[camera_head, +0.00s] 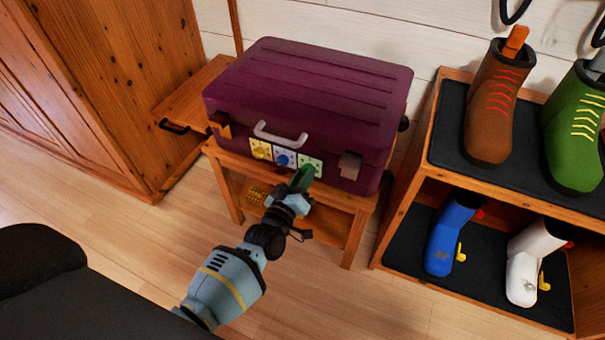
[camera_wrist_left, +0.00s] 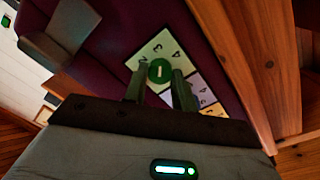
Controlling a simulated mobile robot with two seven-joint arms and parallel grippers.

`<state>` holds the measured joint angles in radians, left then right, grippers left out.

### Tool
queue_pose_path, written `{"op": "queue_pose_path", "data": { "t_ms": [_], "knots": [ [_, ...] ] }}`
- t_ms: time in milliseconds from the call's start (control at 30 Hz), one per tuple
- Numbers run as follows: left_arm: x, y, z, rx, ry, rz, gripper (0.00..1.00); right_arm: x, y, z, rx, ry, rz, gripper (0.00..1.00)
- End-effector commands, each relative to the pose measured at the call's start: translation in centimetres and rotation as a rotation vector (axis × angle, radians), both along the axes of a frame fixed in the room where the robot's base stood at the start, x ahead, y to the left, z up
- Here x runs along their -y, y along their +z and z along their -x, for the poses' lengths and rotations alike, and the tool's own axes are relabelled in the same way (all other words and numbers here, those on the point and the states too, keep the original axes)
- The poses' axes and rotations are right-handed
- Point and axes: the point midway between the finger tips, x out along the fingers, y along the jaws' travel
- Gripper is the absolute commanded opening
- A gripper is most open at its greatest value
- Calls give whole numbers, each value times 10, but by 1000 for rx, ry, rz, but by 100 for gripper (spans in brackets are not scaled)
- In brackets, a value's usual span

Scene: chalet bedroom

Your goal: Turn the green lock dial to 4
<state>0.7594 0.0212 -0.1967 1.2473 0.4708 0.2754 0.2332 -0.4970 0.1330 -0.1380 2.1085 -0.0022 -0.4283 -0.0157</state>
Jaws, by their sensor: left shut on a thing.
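The purple suitcase (camera_head: 310,90) lies on a wooden stand, with a row of yellow, blue and green dials on its front. The green dial (camera_wrist_left: 160,71) sits on a pale number plate (camera_head: 313,162), also seen in the wrist view (camera_wrist_left: 150,48). The dial bears a short white mark; the digits 3 and 4 show on the plate above and right of it in the wrist view. My left gripper (camera_head: 302,180) is at the dial, its two fingers (camera_wrist_left: 159,90) shut on it from either side. In the head view the gripper mostly hides the dial. My right gripper is not in view.
The yellow dial (camera_head: 261,150) and blue dial (camera_head: 282,159) are close to the left of my gripper. A grey handle (camera_head: 281,134) and latches (camera_head: 349,165) stick out of the suitcase. A shoe rack (camera_head: 405,213) with several boots stands to the right.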

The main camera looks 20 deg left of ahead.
Motion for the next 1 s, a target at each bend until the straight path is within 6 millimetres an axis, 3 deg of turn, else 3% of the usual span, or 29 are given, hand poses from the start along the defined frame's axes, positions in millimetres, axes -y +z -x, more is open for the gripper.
{"op": "queue_pose_path", "data": {
  "t_ms": [600,1000],
  "knots": [
    [0,2,0,19,0,-559,4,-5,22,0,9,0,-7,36],
    [0,1,0,26,0,-766,4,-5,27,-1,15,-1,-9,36]
  ]
}}
